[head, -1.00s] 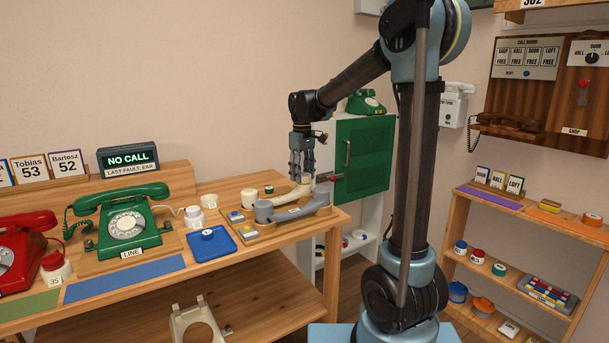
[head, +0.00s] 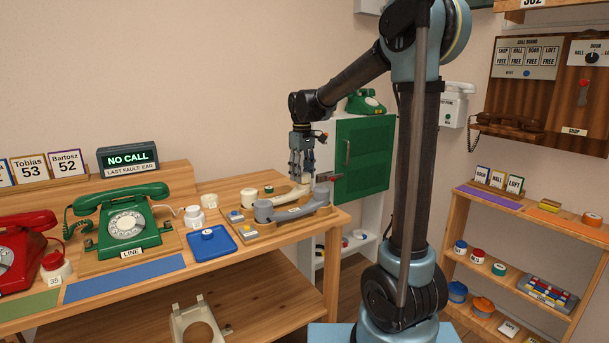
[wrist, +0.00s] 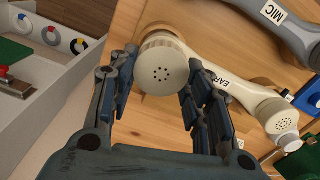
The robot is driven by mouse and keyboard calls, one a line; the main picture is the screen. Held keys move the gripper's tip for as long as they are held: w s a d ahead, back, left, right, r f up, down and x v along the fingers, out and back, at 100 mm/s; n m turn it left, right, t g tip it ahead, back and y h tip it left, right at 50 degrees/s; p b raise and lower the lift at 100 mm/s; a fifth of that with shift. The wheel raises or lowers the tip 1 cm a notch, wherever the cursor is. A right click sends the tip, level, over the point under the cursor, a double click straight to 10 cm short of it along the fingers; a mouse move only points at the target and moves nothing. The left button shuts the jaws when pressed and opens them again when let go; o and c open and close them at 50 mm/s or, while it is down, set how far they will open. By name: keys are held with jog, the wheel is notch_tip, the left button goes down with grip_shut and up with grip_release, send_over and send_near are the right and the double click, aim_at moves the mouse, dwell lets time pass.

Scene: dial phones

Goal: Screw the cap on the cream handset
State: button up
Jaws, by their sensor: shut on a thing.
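The cream handset (wrist: 225,82) lies on the wooden bench with an "EAR" label on its grip. It also shows behind the grey handset in the head view (head: 287,195). My gripper (head: 302,172) points down over that end and is shut on the cap. Whether the cap's thread is tight I cannot tell. The handset's other end (wrist: 283,121) shows a perforated face.
A grey handset (head: 290,211) marked "MIC" lies close beside the cream one. A blue tray (head: 209,243), a white jar (head: 194,216) and a cream pot (head: 249,197) stand to the left. The bench's right edge and a green cabinet door (head: 362,158) are close.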

jog(key=shift+f, duration=0.6)
dwell(0.3)
jog(key=o, duration=0.9)
notch_tip(320, 180, up, 12)
